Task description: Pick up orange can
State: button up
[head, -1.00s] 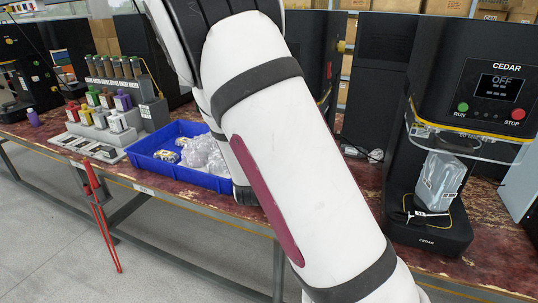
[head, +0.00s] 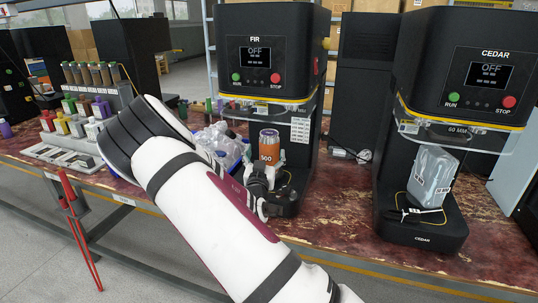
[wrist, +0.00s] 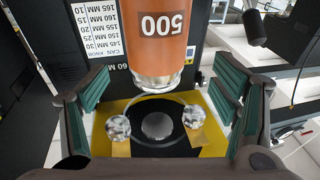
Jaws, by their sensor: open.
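The orange can (head: 269,147) stands upright in the FIR machine (head: 262,75), under its head, with a label reading 500. In the wrist view the orange can (wrist: 157,40) shows upside down at the top middle, ahead of my gripper and between the lines of its fingers. My gripper (head: 262,182) is in front of the can's lower part in the head view. In the wrist view my gripper (wrist: 160,100) has its green-padded fingers wide apart with nothing between them. The can's far side is hidden.
A blue bin (head: 228,152) of clear items is partly hidden behind my arm. Coloured containers (head: 75,125) stand at left. The red table (head: 340,205) is bare between the machines.

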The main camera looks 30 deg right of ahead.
aim_at(268, 149)
jog(key=x, duration=0.5)
jog(key=shift+w+d+f, duration=0.1)
jog(key=shift+d+f, duration=0.2)
jog(key=shift+d, duration=0.1)
jog(key=shift+w+d+r, duration=0.1)
jog(key=shift+w+d, duration=0.3)
jog(key=shift+w, duration=0.1)
jog(key=shift+c, duration=0.6)
jog(key=c, duration=1.4)
jog(key=shift+r, duration=0.1)
jog(key=shift+c, duration=1.4)
jog(key=shift+r, duration=0.15)
